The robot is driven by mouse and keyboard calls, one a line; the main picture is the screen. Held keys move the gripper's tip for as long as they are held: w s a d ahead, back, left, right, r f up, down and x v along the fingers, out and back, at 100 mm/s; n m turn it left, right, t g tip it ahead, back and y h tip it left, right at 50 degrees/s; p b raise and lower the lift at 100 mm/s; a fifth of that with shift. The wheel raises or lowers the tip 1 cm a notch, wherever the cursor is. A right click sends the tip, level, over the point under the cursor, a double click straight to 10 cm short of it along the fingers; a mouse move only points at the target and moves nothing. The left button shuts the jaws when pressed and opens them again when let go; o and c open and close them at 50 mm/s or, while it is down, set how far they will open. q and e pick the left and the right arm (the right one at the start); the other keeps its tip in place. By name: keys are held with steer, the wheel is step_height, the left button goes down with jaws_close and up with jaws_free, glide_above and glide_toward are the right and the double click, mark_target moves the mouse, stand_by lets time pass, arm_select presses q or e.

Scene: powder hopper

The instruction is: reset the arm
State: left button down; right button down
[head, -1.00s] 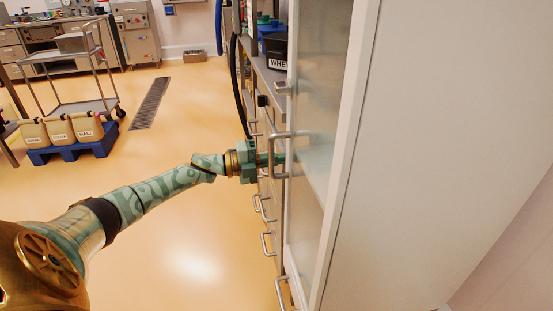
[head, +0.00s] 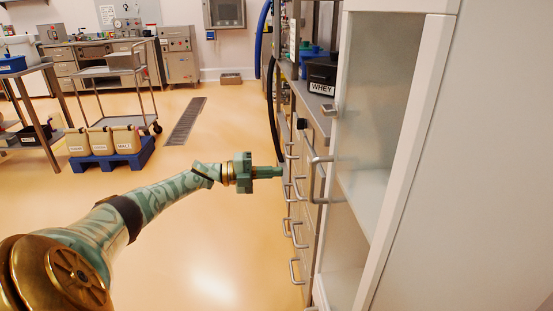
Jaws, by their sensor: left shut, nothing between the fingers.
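My left arm comes in from the lower left, green and brass coloured, and stretches toward the drawer cabinet. My left gripper (head: 279,172) is at the end of it, its green fingers closed together with nothing between them. The fingertips point right, at the drawer fronts and handles beside the tall cabinet. I cannot tell whether they touch a handle. My right gripper is not in view.
A tall white cabinet (head: 440,60) with a frosted door (head: 372,110) and a metal door handle (head: 313,180) fills the right. Drawers with bar handles (head: 297,270) run beside it. A black WHEY bin (head: 321,76) sits on the counter. Jugs (head: 125,139) stand on a blue pallet (head: 112,160). The floor at centre is open.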

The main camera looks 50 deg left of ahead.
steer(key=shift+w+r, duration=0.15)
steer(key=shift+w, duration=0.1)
